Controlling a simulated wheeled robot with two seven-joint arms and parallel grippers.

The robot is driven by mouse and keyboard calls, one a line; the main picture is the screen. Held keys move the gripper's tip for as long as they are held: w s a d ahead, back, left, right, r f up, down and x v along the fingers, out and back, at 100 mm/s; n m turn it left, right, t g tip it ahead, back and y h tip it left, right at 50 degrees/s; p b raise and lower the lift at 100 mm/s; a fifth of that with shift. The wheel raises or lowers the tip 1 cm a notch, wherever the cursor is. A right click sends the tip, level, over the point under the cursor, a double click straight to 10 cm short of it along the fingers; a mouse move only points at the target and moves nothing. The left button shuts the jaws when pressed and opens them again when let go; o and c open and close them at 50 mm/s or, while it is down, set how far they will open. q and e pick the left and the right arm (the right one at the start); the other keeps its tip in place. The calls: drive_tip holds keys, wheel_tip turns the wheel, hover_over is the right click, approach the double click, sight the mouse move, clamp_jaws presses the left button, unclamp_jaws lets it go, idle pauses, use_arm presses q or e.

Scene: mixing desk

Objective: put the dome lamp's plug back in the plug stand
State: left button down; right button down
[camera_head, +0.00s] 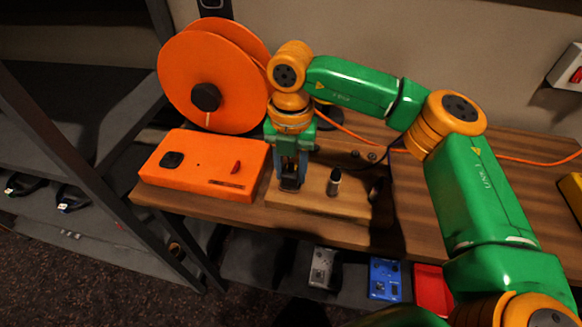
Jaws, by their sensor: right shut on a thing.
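My right gripper (290,183) points down over the left part of a light wooden block (308,205), which looks like the plug stand. It is shut on a small dark thing, probably the plug, mostly hidden between the fingers. I cannot tell whether that thing touches the block or sits in a hole. A dark plug with a light tip (334,181) stands upright on the block, to the right of the gripper. No dome lamp can be made out clearly. My left gripper is not in view.
An orange box (205,165) with a black knob lies left of the block. A big orange reel (203,78) stands behind it. An orange cable (515,158) runs along the back of the wooden desk (430,205). Grey, blue and red boxes sit below the front edge.

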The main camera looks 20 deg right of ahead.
drive_tip(key=shift+f, duration=0.3)
drive_tip(key=shift+c, duration=1.9)
unclamp_jaws()
wheel_tip(320, 180, up, 7)
drive_tip(key=shift+r+b, duration=0.1)
drive_tip(key=shift+b, duration=0.35)
